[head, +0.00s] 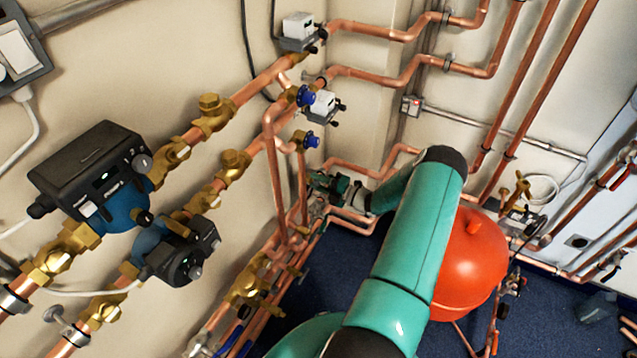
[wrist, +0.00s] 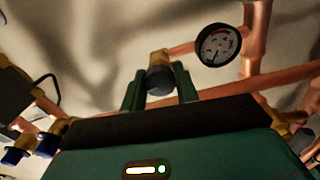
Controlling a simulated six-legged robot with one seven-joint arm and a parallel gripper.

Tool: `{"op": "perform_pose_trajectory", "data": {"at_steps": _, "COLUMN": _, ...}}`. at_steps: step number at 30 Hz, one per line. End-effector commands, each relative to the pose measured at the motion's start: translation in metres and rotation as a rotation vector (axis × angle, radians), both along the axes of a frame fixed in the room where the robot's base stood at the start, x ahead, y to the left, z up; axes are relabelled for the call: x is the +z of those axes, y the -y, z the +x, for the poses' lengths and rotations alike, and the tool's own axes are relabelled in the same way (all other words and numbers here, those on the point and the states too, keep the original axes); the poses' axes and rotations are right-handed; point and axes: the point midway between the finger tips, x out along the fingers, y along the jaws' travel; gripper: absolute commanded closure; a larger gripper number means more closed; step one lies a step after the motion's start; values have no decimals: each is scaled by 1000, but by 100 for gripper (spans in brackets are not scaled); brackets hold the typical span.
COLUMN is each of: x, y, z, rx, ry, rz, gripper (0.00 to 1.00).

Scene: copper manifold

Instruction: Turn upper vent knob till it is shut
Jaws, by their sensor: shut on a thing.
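My gripper (wrist: 160,85) shows in the wrist view with its two green fingers on either side of a dark, round vent knob (wrist: 160,78) on a brass stem. The fingers are shut on this knob. In the head view my gripper (head: 318,183) is at the end of my teal arm, low against the pipework near the wall corner. The held knob is not clear there, and its turn angle cannot be read.
A round pressure gauge (wrist: 217,45) sits right of the held knob. Copper pipes run close behind it. Blue knobs (head: 306,96) are on the wall pipes above my gripper, and a red tank (head: 470,265) stands right of my arm. Black pump (head: 90,170) at left.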

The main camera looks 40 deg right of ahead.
Motion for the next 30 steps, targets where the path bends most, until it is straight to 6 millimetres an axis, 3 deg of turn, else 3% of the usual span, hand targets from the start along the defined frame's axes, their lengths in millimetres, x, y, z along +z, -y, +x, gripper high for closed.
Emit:
{"op": "perform_pose_trajectory", "data": {"at_steps": 9, "x": 0, "y": 1, "z": -1, "rx": 0, "ry": -43, "rz": 125, "gripper": 92}}
{"op": "perform_pose_trajectory", "data": {"at_steps": 25, "x": 0, "y": 1, "z": 0, "rx": -1, "ry": -52, "rz": 149, "gripper": 92}}
{"op": "perform_pose_trajectory", "data": {"at_steps": 26, "x": 0, "y": 1, "z": 0, "rx": -1, "ry": -52, "rz": 149, "gripper": 66}}
{"op": "perform_pose_trajectory", "data": {"at_steps": 28, "x": 0, "y": 1, "z": 0, "rx": -1, "ry": -53, "rz": 148, "gripper": 52}}
{"op": "perform_pose_trajectory", "data": {"at_steps": 30, "x": 0, "y": 0, "z": 0, "rx": -1, "ry": -53, "rz": 148, "gripper": 48}}
